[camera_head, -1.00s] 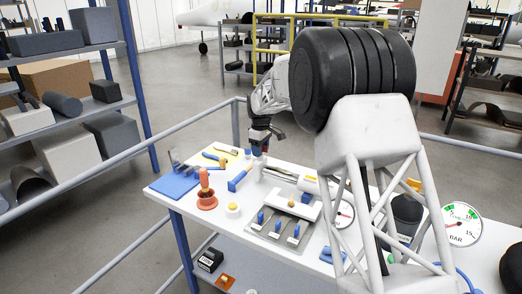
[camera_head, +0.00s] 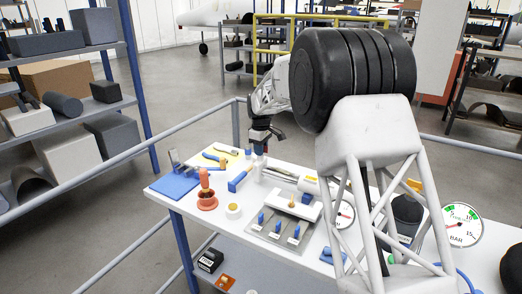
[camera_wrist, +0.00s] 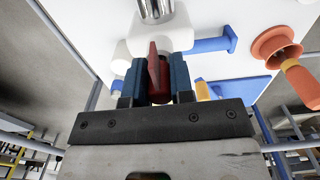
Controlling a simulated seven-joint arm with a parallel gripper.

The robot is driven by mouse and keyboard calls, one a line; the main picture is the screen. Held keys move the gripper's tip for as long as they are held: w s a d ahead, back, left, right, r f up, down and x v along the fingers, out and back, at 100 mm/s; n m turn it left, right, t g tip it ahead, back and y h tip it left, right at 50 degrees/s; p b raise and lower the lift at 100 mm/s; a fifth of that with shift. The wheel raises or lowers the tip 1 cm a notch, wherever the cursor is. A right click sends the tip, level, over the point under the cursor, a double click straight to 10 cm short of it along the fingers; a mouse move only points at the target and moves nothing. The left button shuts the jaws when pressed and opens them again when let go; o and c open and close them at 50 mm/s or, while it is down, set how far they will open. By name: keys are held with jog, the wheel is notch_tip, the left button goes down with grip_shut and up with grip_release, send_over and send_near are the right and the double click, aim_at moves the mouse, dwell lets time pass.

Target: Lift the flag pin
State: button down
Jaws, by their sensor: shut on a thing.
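The flag pin (camera_wrist: 154,75) shows as a dark red piece in the wrist view. It stands between the two blue fingers of my gripper (camera_wrist: 155,82), which are shut on it. Its lower end is hidden by the fingers and the gripper body. A white rounded part with a silver ribbed cylinder (camera_wrist: 155,10) lies just beyond the pin. I cannot tell whether the pin touches it. In the head view my gripper (camera_head: 259,150) points down over the far side of the white table, and the pin is too small to make out there.
The white table (camera_head: 290,170) carries a blue T-shaped piece (camera_head: 239,180), an orange dish (camera_head: 207,203), a blue tray (camera_head: 174,187) and a plate with several blue-handled pieces (camera_head: 270,236). A pressure gauge (camera_head: 460,224) is at the right. The air above the table's left part is clear.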

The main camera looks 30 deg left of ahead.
jog(key=shift+r, duration=0.15)
jog(key=shift+r, duration=1.7)
jog(key=s+d+r, duration=0.1)
jog(key=s+d, duration=0.9)
jog(key=s, duration=0.2)
jog(key=shift+s+r, duration=0.15)
jog(key=shift+d, duration=0.1)
jog(key=shift+r, duration=0.1)
jog(key=shift+r, duration=1.9)
